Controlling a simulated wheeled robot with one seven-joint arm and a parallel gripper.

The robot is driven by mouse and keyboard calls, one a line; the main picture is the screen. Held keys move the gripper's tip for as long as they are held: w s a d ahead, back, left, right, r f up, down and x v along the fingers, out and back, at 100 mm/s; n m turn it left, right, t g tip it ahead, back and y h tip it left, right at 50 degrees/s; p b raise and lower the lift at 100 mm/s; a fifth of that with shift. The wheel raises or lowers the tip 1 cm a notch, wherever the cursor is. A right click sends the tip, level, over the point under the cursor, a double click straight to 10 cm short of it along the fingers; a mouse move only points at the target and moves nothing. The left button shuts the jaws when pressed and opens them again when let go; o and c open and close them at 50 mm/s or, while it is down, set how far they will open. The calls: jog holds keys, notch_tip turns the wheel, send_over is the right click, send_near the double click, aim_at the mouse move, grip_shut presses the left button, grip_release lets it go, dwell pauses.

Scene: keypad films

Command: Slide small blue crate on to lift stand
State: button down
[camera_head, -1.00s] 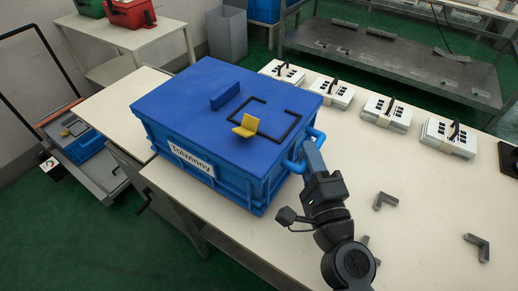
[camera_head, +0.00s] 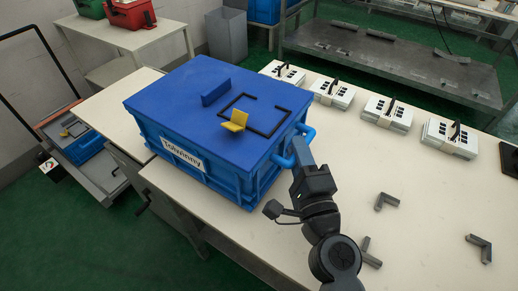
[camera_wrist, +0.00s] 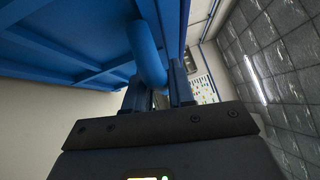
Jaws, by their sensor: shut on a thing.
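The blue crate (camera_head: 196,148) with a flat blue lid and a white name label sits near the left end of the long cream table (camera_head: 330,215). Its left part reaches over the cream-topped stand (camera_head: 108,108), which adjoins the table's left end; I take this for the lift stand. A yellow clip (camera_head: 236,121) and a black outline lie on the lid. My gripper (camera_head: 301,146) is shut on the tube handle at the crate's right end. In the wrist view the blue handle (camera_wrist: 148,55) runs down between my gripper's fingers (camera_wrist: 160,92); the crate's underside rim is at upper left.
Several white boxes with black handles (camera_head: 333,92) line the table's back edge. Grey angle pieces (camera_head: 386,201) lie at the right. A grey trolley with another blue crate (camera_head: 84,147) stands at far left. A side table (camera_head: 126,40) with red and green boxes is behind.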

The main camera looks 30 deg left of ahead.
aim_at(282, 146)
jog(key=shift+a, duration=1.8)
jog(key=shift+a+b, duration=0.1)
jog(key=shift+b, duration=0.2)
jog(key=shift+w+a, duration=0.1)
jog(key=shift+a, duration=2.3)
jog(key=shift+a+b, duration=0.5)
jog(key=shift+a, duration=2.1)
jog(key=shift+w+a+b, duration=0.15)
jog(key=shift+a+b, duration=0.15)
jog(key=shift+a, duration=2.05)
jog(key=shift+a+f, duration=0.1)
jog(key=shift+a, duration=0.1)
